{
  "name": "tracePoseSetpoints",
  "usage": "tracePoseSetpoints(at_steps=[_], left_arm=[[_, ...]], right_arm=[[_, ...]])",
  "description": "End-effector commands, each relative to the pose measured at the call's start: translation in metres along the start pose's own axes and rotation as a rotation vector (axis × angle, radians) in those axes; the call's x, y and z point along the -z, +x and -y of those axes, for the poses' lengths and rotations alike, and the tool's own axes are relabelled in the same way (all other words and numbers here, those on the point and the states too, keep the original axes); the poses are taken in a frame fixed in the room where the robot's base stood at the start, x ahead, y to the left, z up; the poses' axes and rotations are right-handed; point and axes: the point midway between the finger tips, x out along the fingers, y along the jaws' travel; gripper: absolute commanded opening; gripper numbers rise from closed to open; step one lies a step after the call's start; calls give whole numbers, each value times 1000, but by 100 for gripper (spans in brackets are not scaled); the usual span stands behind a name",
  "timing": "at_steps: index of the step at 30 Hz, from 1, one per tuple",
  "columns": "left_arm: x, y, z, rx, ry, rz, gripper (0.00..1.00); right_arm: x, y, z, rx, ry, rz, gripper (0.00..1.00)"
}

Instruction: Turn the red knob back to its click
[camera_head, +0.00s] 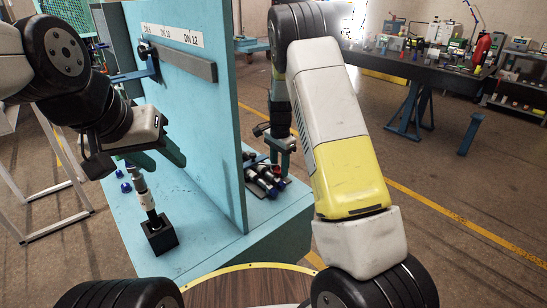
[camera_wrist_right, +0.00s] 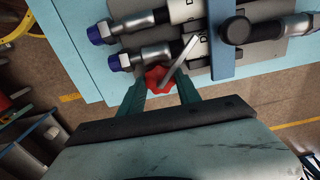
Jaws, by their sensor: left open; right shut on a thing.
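The red knob (camera_wrist_right: 156,78) shows in the right wrist view, between the fingertips of my right gripper (camera_wrist_right: 160,90). The gripper is shut on it. A pale metal rod or lever (camera_wrist_right: 180,58) slants up from beside the knob, close to the hose fittings. In the head view my right gripper (camera_head: 282,160) is behind the upright teal panel's edge, low over the bench; the knob cannot be made out there. My left gripper (camera_head: 150,158) is open on the panel's left side, above a hose fitting (camera_head: 145,192) standing upright in a black block (camera_head: 160,237).
The teal panel (camera_head: 200,110) stands between my two grippers. Hose ends with blue caps (camera_wrist_right: 101,32) lie beside the knob, under a blue bar (camera_wrist_right: 222,60). Blue caps (camera_head: 126,187) lie on the left bench top. A dark workbench (camera_head: 420,65) stands at the back right.

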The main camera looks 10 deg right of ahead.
Motion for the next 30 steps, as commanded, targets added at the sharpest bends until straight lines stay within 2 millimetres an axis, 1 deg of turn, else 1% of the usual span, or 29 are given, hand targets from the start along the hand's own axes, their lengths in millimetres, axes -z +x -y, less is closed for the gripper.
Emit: tracePoseSetpoints(at_steps=[3,6,9,16,17,18,27,30], left_arm=[[0,0,0,0,0,0,45],[0,0,0,0,0,0,45],[0,0,0,0,0,0,45],[0,0,0,0,0,0,45],[0,0,0,0,0,0,45],[0,0,0,0,0,0,45],[0,0,0,0,0,0,45],[0,0,0,0,0,0,45]], right_arm=[[-1,0,1,0,134,-1,0],[0,0,0,0,211,-1,0],[0,0,0,1,242,0,0],[0,0,0,1,242,0,0],[0,0,0,1,242,0,41],[0,0,0,1,242,0,49],[0,-1,0,1,241,0,49],[0,-8,1,2,241,0,49]])
